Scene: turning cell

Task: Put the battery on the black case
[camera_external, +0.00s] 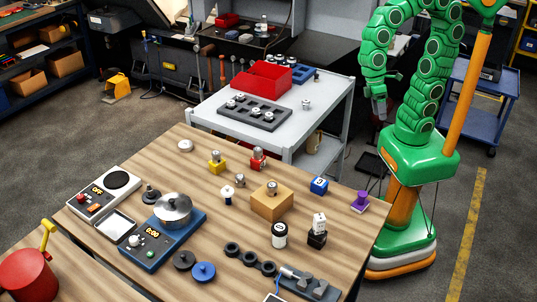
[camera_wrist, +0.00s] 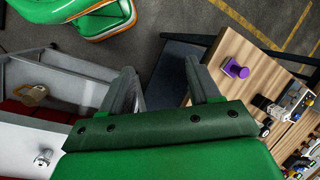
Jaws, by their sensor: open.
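My gripper (camera_external: 379,110) hangs beside the grey cart, to the right of it and well away from the table's objects. A small black block (camera_external: 317,240), which looks like the black case, stands near the table's right edge. A small white piece with dark marks (camera_external: 319,222) sits on top of it. A white and black cylinder (camera_external: 279,235) stands upright just left of it. I cannot tell for certain which thing is the battery.
A purple spool-like piece (camera_external: 360,201) stands at the table's right corner; it also shows in the wrist view (camera_wrist: 236,68). A blue block (camera_external: 319,186) and a wooden block (camera_external: 272,204) stand nearby. The grey cart (camera_external: 330,98) holds a red bin (camera_external: 263,82).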

